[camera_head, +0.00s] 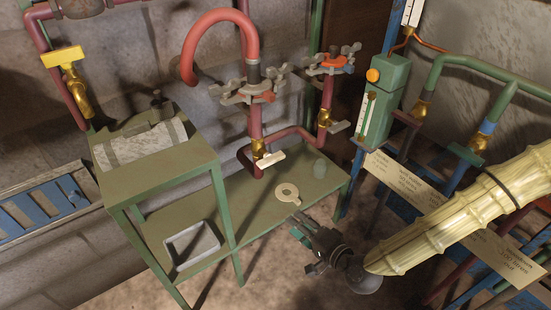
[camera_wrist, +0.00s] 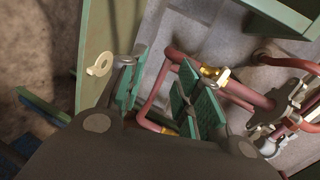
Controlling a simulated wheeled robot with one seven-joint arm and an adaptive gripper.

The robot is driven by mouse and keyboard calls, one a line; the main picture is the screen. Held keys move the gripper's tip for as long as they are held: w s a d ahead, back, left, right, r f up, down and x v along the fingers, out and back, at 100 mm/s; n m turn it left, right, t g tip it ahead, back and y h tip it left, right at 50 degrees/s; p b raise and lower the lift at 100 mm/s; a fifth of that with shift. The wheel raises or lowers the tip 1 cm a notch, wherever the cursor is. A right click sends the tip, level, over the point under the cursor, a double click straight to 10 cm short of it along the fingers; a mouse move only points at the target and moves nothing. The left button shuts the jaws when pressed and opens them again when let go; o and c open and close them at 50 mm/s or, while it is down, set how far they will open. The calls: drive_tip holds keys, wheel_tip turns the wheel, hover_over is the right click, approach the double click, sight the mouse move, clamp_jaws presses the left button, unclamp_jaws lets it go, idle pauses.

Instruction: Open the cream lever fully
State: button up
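The cream lever (camera_head: 270,160) sits on a brass valve (camera_head: 258,148) low on a red pipe, above the green bench shelf. A pale lever on a brass valve (camera_wrist: 212,72) shows in the wrist view, just right of the fingers; it appears to be the cream one. My gripper (camera_head: 316,247) is in front of the shelf, to the lower right of the lever and apart from it. In the wrist view my gripper (camera_wrist: 160,88) has its two green finger pads spread, with nothing between them.
A white tray (camera_head: 191,245) lies lower left. Green pipes and a gauge housing (camera_head: 381,100) stand right.

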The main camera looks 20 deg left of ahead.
sight(273, 162)
drive_tip(key=w+a+r+m+t+y, duration=0.15)
drive_tip(key=w+r, duration=0.35)
drive_tip(key=r, duration=0.6)
drive_tip(key=shift+t+y, duration=0.45)
drive_tip(key=x, duration=1.1)
drive_tip(key=shift+s+a+f, duration=0.15)
drive_tip(key=shift+s+f, duration=0.1)
clamp_jaws()
